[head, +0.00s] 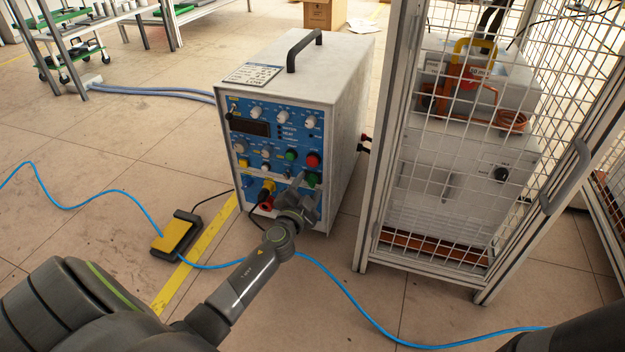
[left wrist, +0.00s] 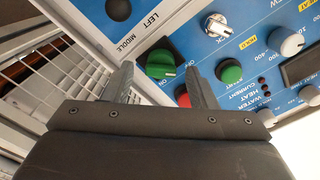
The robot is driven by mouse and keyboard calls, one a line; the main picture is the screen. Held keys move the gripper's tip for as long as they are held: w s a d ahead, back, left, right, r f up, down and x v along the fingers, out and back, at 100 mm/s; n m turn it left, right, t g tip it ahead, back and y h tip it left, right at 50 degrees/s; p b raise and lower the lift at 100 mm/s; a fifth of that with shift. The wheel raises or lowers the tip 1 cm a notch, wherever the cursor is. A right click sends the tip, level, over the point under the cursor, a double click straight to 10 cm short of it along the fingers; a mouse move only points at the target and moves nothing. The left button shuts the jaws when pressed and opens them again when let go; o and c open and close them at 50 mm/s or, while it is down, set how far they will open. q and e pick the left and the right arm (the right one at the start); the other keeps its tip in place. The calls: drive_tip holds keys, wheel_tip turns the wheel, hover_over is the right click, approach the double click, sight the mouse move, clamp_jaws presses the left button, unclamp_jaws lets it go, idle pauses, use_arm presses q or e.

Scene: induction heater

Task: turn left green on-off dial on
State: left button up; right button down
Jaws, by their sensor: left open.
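The green on-off dial (left wrist: 161,64) is on the blue control panel (head: 275,150), at its lower right corner in the head view, partly hidden by my gripper. My left gripper (head: 307,190) is open in front of the panel. In the left wrist view the fingertips of the gripper (left wrist: 158,76) lie on either side of the dial, with nothing held. I cannot tell whether they touch it. My right gripper is not in view.
A green start button (left wrist: 229,71) and a red button (head: 312,160) are close to the dial. A wire-mesh cage (head: 455,130) stands to the right of the heater box. A yellow foot pedal (head: 176,235) and blue cable (head: 345,290) lie on the floor.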

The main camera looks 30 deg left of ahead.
use_arm(q)
drive_tip(key=shift+c, duration=0.4)
drive_tip(key=c, duration=0.9)
